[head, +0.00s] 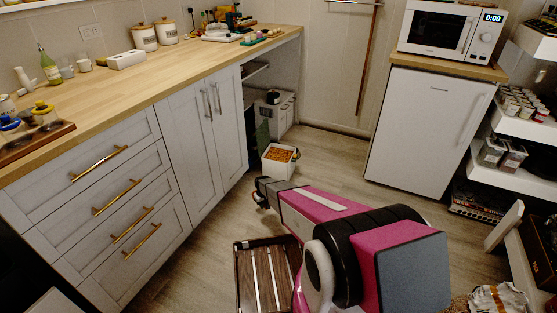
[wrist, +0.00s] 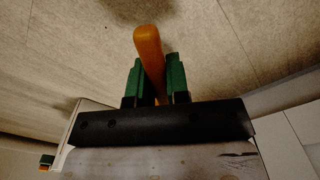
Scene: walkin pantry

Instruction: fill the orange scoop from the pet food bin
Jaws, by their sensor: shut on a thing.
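The pet food bin (head: 267,169) is a white open container on the floor by the end of the cabinets. Brown-orange kibble (head: 279,154) shows inside it. My gripper (head: 259,198) is low, in front of the bin and apart from it in the head view, partly hidden by my own arm. In the wrist view my gripper's green fingers (wrist: 157,82) are shut on the orange handle of the scoop (wrist: 148,48). The handle's rounded end sticks out past the fingertips. The scoop's bowl is hidden, so I cannot tell whether it holds food.
The drawer cabinets (head: 120,205) stand at the left, under a wooden counter. A slatted wooden crate (head: 240,284) is on the floor near my arm. A white fridge (head: 425,135) and shelves (head: 520,128) stand at the right. Floor is clear between bin and fridge.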

